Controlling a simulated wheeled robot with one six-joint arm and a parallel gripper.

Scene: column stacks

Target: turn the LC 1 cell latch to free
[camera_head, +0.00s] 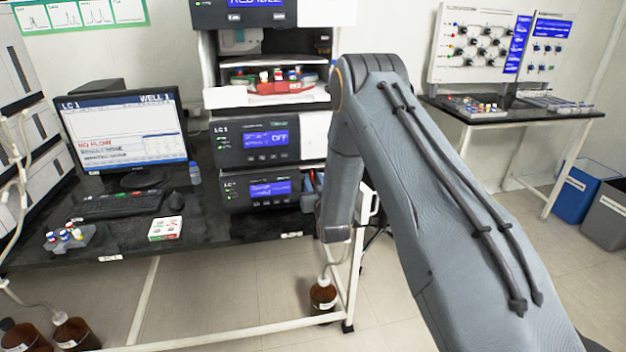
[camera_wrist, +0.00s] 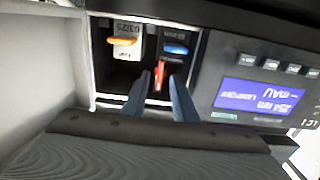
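In the wrist view, which looks upside down, an open bay of the LC 1 stack shows a small red lever (camera_wrist: 160,76), which looks like the cell latch. My gripper (camera_wrist: 160,80) points into the bay with its two dark fingers apart, one on each side of the lever. Gaps seem to show between lever and fingers; contact is not clear. A blue oval piece (camera_wrist: 177,50) on a dark labelled block is just above the lever in the picture. An orange oval piece (camera_wrist: 123,41) is on a white labelled block to the left. In the head view my arm hides the fingers and most of the bay.
A detector panel with a lit blue screen (camera_wrist: 258,95) is right beside the bay in the wrist view. In the head view the LC 1 module reading OFF (camera_head: 265,138) stands above another module (camera_head: 262,189). A monitor (camera_head: 125,130) and keyboard (camera_head: 118,204) are left.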

